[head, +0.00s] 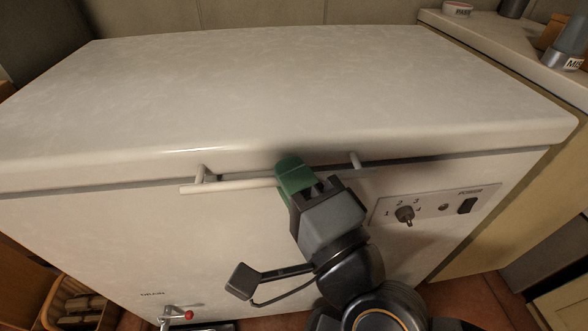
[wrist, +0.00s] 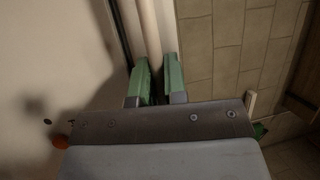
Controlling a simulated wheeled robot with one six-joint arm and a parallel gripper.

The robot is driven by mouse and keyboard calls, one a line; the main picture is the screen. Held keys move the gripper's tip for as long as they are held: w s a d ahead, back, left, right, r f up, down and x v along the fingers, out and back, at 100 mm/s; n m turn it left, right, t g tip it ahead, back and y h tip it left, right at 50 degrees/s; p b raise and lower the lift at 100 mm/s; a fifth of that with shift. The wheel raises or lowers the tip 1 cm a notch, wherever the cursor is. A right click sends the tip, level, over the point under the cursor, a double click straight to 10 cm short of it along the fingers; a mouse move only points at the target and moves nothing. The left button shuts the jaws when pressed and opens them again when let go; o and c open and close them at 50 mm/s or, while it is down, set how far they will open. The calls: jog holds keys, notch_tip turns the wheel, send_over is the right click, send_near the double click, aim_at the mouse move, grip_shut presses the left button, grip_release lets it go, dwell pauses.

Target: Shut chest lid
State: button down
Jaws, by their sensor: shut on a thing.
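The white chest's lid (head: 270,90) lies over the chest body (head: 240,240), with a thin dark line along the front between them. I cannot tell whether it is fully seated. A pale bar handle (head: 228,185) runs along the lid's front edge on two posts. My gripper (head: 293,175) is at the middle of this bar, its green fingers shut on it and hiding part of it. In the wrist view the bar (wrist: 149,35) runs between the two green fingers (wrist: 159,80).
A control panel with a knob (head: 404,214) and a switch is on the chest front, right of my gripper. A red-tipped drain valve (head: 188,315) is low on the left, near a basket (head: 75,305). A counter (head: 500,38) stands close on the right.

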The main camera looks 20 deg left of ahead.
jog(key=shift+f, duration=0.6)
jog(key=c, duration=1.4)
grip_release()
jog(key=shift+c, duration=0.2)
jog(key=shift+r, duration=0.1)
jog(key=s+d+r+p, duration=0.8)
jog(key=d+r, duration=0.3)
jog(key=r, duration=0.2)
jog(key=shift+d+p, duration=0.15)
jog(key=shift+p, duration=0.35)
jog(key=shift+d+r, duration=0.1)
jog(key=shift+c, duration=0.2)
